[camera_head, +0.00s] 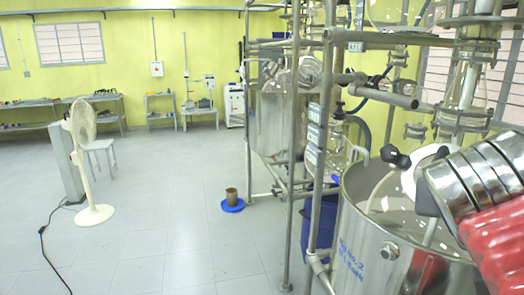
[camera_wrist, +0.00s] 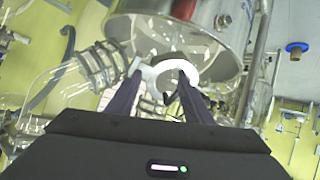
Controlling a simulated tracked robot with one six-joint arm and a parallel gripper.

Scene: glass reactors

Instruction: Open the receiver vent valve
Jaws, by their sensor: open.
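In the wrist view my gripper (camera_wrist: 160,72) is open, with its two dark fingers apart. No part is clearly recognisable as that valve. In the head view a black knob (camera_head: 395,157) sits above the open steel vessel (camera_head: 375,245), beside a white disc-like part.
Glass piping with a clamped coupling (camera_wrist: 97,66) lies close left of the fingers. Steel frame posts (camera_head: 290,190) stand mid-scene. A blue dish with a brown pot (camera_head: 232,196) and a white fan (camera_head: 83,150) stand on the floor. The left floor is mostly clear.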

